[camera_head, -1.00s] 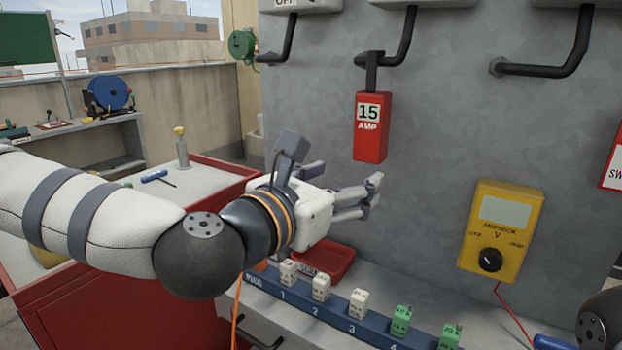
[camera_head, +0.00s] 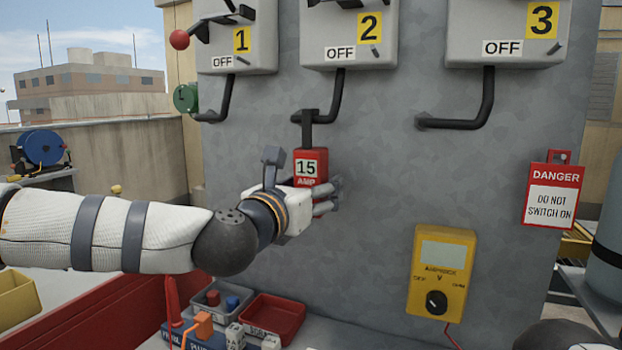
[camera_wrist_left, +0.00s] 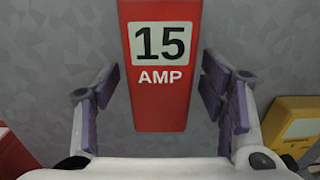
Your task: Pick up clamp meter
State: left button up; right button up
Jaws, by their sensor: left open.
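The red clamp meter (camera_head: 311,162), marked 15 AMP, hangs upright by its dark top from a black pipe on the grey metal wall. In the left wrist view its red body (camera_wrist_left: 160,100) is in the middle, between my fingers. My left gripper (camera_head: 328,198) is open in front of the meter's lower part, with purple finger pads standing apart from it on both sides. In the head view the hand hides the meter's lower end. My right gripper is not in view.
Switch boxes (camera_head: 349,35) with bent black pipes are above. A red tray (camera_head: 273,318) and small containers stand on the ledge below.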

aim_at(306, 167)
pick_arm(q)
jog(key=c, duration=1.5)
jog(key=shift+r, duration=0.45)
jog(key=shift+c, duration=0.2)
notch_tip(306, 167, up, 3)
jog(key=shift+f, duration=0.15)
jog(key=shift+s+a, duration=0.2)
jog(key=shift+s, duration=0.35)
jog(key=p+v, duration=0.1)
jog(key=v, duration=1.6)
jog(key=shift+p, duration=0.3)
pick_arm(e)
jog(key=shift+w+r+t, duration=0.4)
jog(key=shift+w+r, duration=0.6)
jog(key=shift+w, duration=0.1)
